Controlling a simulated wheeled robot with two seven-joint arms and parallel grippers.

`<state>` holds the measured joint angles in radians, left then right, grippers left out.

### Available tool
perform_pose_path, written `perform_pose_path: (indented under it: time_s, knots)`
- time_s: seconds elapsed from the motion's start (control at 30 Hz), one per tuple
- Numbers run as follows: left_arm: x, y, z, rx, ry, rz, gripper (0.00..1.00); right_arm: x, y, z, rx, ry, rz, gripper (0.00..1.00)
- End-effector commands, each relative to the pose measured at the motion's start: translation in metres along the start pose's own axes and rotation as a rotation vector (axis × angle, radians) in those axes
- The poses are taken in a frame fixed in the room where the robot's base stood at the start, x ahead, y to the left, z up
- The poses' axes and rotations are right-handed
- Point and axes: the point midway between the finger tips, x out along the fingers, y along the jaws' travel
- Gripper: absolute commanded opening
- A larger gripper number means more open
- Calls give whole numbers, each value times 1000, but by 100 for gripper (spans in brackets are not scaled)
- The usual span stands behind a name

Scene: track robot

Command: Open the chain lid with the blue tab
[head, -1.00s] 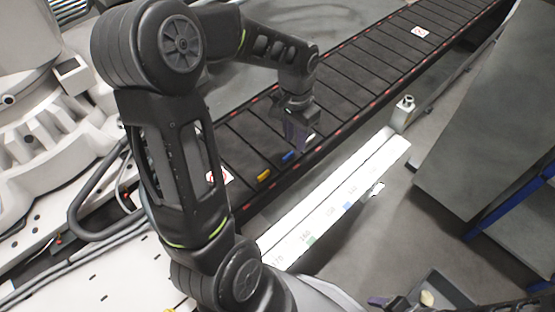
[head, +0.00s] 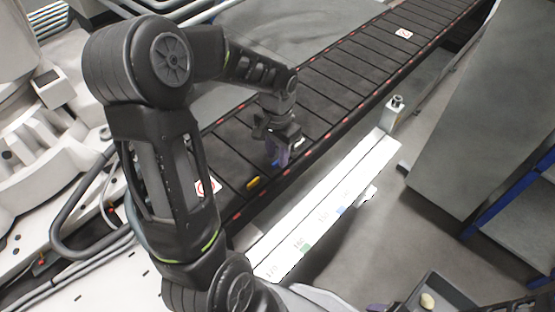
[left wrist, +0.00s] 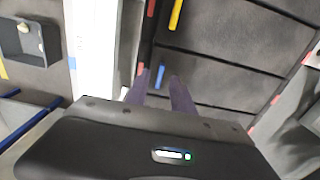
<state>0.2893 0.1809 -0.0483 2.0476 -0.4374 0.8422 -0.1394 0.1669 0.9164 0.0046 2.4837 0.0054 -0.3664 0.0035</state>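The chain is a long dark belt of slatted lids (head: 330,88) running from lower left to upper right. The blue tab (left wrist: 160,76) lies on a dark lid in the left wrist view; in the head view it is mostly hidden by my gripper. A yellow tab (head: 253,182) is on a neighbouring lid, and also shows in the left wrist view (left wrist: 175,14). My left gripper (head: 282,157) is over the blue tab, its purple fingers apart. In the left wrist view the tab shows between and just beyond the fingertips (left wrist: 160,86); contact cannot be told. My right gripper (head: 376,307) is barely visible at the bottom edge.
A white labelled rail (head: 330,205) runs beside the chain. A grey tray (head: 455,290) with a pale object (head: 427,301) is at the lower right. Grey panels (head: 480,130) stand at the right. Red-and-white signs mark some lids (head: 207,187).

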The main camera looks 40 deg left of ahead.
Motion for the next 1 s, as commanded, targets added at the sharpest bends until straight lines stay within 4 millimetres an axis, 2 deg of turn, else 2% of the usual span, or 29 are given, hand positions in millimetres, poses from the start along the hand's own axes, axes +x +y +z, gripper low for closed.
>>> perform_pose_path:
  time_s: [0.03, 0.1, 0.43, 0.77, 1.0]
  knots:
    - [8, 0, 0, 0, -2, 1, 29, 4, 1, 0, 0, 1, 0, 61]
    - [13, 0, 0, 0, -2, 1, 29, 6, 2, 0, 0, 2, 0, 61]
    - [14, 0, 0, 0, 0, 1, 28, 6, 1, -1, 0, 3, 0, 61]
    - [14, 0, 0, 0, 0, 1, 1, 6, 1, 0, 0, 3, 0, 61]
    - [14, 0, 0, 0, 0, 1, 0, 6, 1, 0, 0, 3, 0, 61]
